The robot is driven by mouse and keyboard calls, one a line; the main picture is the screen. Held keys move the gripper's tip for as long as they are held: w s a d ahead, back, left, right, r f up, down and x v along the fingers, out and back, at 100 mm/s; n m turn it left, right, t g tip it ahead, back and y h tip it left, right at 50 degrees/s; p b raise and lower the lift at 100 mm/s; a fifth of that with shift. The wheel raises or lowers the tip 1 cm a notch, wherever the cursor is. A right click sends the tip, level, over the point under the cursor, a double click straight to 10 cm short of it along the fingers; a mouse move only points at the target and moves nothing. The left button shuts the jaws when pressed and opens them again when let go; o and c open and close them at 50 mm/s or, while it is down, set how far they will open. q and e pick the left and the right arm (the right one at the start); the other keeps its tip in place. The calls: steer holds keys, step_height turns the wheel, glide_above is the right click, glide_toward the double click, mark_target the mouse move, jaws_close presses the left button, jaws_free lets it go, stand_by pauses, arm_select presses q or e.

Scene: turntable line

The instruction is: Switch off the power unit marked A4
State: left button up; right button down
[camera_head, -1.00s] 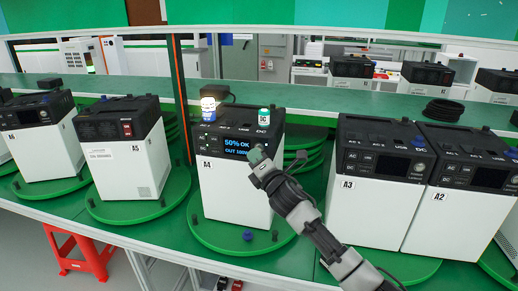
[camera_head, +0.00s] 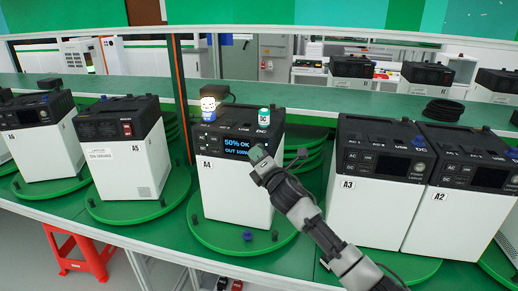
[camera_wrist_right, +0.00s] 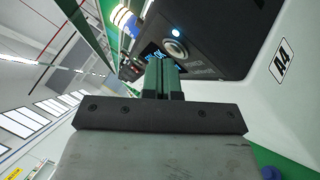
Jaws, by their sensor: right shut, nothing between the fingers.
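The power unit A4 (camera_head: 232,190) is a white box with a black top on a green turntable. Its screen (camera_head: 238,147) is lit and reads "50% OK" and an OUT value in watts. My right gripper (camera_head: 257,155) is in front of the panel's right part, fingers shut and empty. In the right wrist view its green fingertips (camera_wrist_right: 161,68) are close to a round button (camera_wrist_right: 174,48) with a small lit light by it. I cannot tell whether they touch. The A4 label (camera_wrist_right: 281,61) shows at right. My left gripper is not in view.
Unit A5 (camera_head: 122,165) stands to the left on its own turntable. Units A3 (camera_head: 365,205) and A2 (camera_head: 452,215) stand close together to the right.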

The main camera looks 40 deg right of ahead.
steer(key=shift+w+d, duration=0.2)
steer(key=shift+s+a, duration=0.15)
stand_by(0.5)
steer(key=shift+s+a, duration=0.4)
steer(key=shift+a, duration=0.1)
steer(key=s+a, duration=0.1)
steer(key=s+a+p, duration=0.1)
steer(key=s+a, duration=0.1)
steer(key=shift+s+a, duration=0.1)
steer(key=shift+a, duration=0.2)
stand_by(0.9)
